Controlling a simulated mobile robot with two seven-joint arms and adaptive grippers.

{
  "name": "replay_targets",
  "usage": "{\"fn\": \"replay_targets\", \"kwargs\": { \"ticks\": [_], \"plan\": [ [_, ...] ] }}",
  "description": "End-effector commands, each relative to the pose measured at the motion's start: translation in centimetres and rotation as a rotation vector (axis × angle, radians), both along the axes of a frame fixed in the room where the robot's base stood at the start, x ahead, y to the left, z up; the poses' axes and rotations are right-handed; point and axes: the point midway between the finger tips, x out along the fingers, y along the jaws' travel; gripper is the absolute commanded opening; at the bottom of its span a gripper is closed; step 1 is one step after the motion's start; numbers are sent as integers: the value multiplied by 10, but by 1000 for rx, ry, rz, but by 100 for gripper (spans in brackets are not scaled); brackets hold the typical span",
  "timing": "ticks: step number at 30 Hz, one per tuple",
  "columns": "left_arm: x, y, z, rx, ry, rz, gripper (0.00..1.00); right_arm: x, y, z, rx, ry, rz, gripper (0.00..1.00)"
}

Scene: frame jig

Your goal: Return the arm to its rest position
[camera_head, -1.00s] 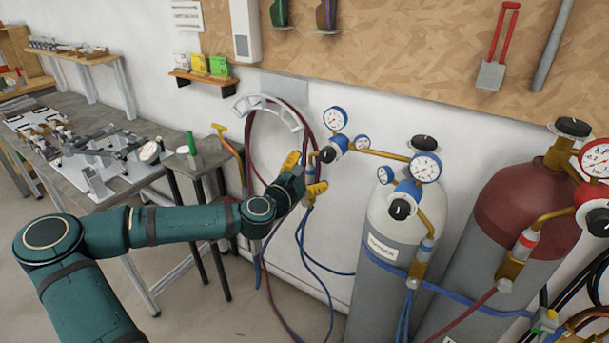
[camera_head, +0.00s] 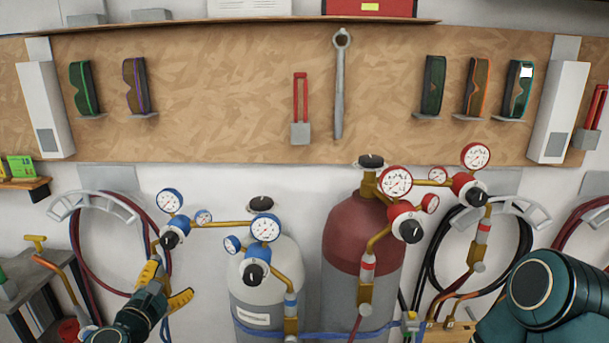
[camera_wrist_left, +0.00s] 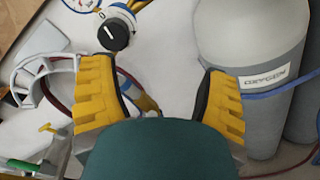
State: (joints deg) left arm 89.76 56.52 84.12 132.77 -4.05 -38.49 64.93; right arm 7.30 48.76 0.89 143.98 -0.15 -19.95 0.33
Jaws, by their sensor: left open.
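My left gripper (camera_head: 166,286) has yellow fingers and shows at the lower left of the head view, in front of the white wall and left of the grey-white gas cylinder (camera_head: 262,262). In the left wrist view its two yellow fingers (camera_wrist_left: 160,95) stand wide apart with nothing held between them. A black regulator knob (camera_wrist_left: 114,35) is beyond the fingers there, apart from them. The same cylinder, labelled oxygen (camera_wrist_left: 255,50), stands to the right. A teal link of my right arm (camera_head: 545,290) shows at the lower right of the head view; the right gripper is out of the picture.
A dark red cylinder (camera_head: 364,235) stands right of the grey one, with red-rimmed gauges (camera_head: 396,182). Blue-rimmed gauges (camera_head: 265,227) stick out near my left gripper. Hoses hang from a white wall rack (camera_head: 95,203). A small side table (camera_head: 25,285) is at the far left.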

Motion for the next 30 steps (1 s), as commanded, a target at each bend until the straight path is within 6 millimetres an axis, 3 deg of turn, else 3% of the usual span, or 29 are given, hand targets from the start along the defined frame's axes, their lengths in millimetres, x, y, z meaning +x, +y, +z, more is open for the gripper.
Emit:
{"fn": "replay_targets", "kwargs": {
  "ticks": [1, 5, 9, 15, 18, 22, 30],
  "plan": [
    [3, -28, -16, 39, 34, -64, 75, 0, 0, 0, 0, 0, 0, 75],
    [1, -100, -69, 189, 133, -256, 75, 0, 0, 0, 0, 0, 0, 75],
    [-21, -170, -124, 376, 219, -479, 75, 0, 0, 0, 0, 0, 0, 75],
    [-73, -238, -193, 659, 296, -797, 75, 0, 0, 0, 0, 0, 0, 75],
    [-103, -257, -223, 805, 317, -953, 75, 0, 0, 0, 0, 0, 0, 75],
    [-142, -268, -254, 998, 329, -1149, 75, 0, 0, 0, 0, 0, 0, 75],
    [-200, -250, -292, 1357, 321, -1485, 75, 0, 0, 0, 0, 0, 0, 75]
  ]
}}
